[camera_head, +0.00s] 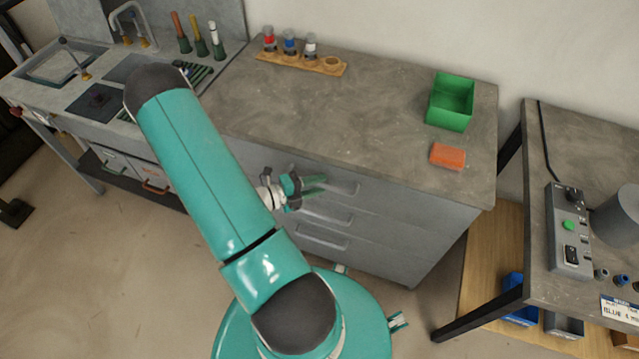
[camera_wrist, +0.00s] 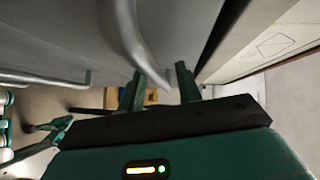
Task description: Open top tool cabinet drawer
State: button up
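The grey tool cabinet (camera_head: 405,235) stands under a stone-like worktop, with drawers stacked in its front. The top drawer's curved bar handle (camera_head: 343,188) is just right of my gripper (camera_head: 314,186) in the head view, and the front looks closed there. In the wrist view a large grey handle (camera_wrist: 122,30) curves down towards the space between the fingertips of my gripper (camera_wrist: 162,75). The two green fingers are apart. I cannot tell whether they touch the handle. My arm hides the cabinet's left part in the head view.
Lower handles (camera_head: 322,238) stick out below. On the worktop (camera_head: 390,100) are a green bin (camera_head: 451,103), an orange block (camera_head: 448,157) and a wooden rack (camera_head: 300,62) of small bottles. A bench with a control box (camera_head: 568,230) stands at right. Floor is open at left.

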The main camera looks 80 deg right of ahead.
jog(key=shift+s+d, duration=0.35)
jog(key=shift+s, duration=0.1)
jog(key=shift+c, duration=0.2)
grip_shut()
jog(key=shift+w+a, duration=0.1)
